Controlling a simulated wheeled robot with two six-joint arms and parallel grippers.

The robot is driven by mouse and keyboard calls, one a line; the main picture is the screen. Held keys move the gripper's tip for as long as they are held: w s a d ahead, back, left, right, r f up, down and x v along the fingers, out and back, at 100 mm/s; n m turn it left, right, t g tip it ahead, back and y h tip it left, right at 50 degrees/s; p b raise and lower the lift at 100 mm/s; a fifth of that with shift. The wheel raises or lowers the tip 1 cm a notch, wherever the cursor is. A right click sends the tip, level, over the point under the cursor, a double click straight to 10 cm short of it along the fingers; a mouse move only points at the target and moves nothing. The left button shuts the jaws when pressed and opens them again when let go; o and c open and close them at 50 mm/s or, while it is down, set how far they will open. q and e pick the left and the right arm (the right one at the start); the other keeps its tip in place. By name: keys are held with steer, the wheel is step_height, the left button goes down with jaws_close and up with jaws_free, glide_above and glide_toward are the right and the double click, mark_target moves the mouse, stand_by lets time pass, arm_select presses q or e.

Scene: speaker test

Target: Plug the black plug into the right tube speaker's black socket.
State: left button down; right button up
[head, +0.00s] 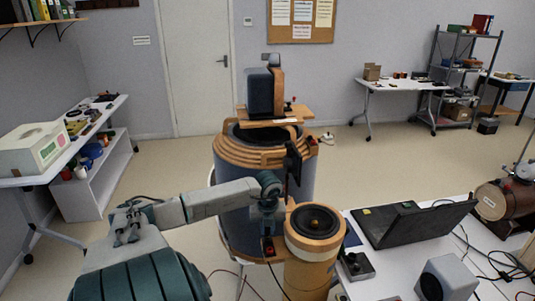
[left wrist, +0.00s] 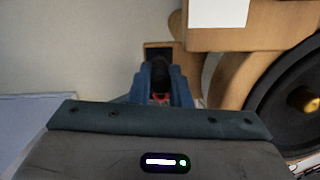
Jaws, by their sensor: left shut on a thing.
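The tube speaker (head: 313,262) is an upright wooden cylinder with a dark, gold-centred cone on top, right of my left gripper in the head view. Its black cone (left wrist: 285,110) shows at the right of the left wrist view. My left gripper (head: 267,226) points down beside the tube. In the left wrist view its blue fingers (left wrist: 165,88) are shut on the black plug (left wrist: 160,74). A dark square (left wrist: 158,50) on wood lies just beyond the plug. A red socket (head: 269,250) shows below the fingers. I cannot tell whether the plug is inside the black socket. My right gripper is not in view.
A white table (head: 385,283) right of the tube holds a laptop (head: 405,222), a dark box (head: 356,265) and a grey cube (head: 447,279). A large blue drum with wooden rings (head: 232,157) stands behind my left gripper. Thin cables hang near the tube.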

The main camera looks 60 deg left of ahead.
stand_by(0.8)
arm_select(q)
steer(key=shift+f+b, duration=0.9)
steer(key=shift+b, duration=0.2)
steer(key=c, duration=1.3)
jaws_free()
steer(key=shift+r, duration=0.15)
steer(key=shift+r+p, duration=2.4)
steer(key=shift+r, duration=1.25)
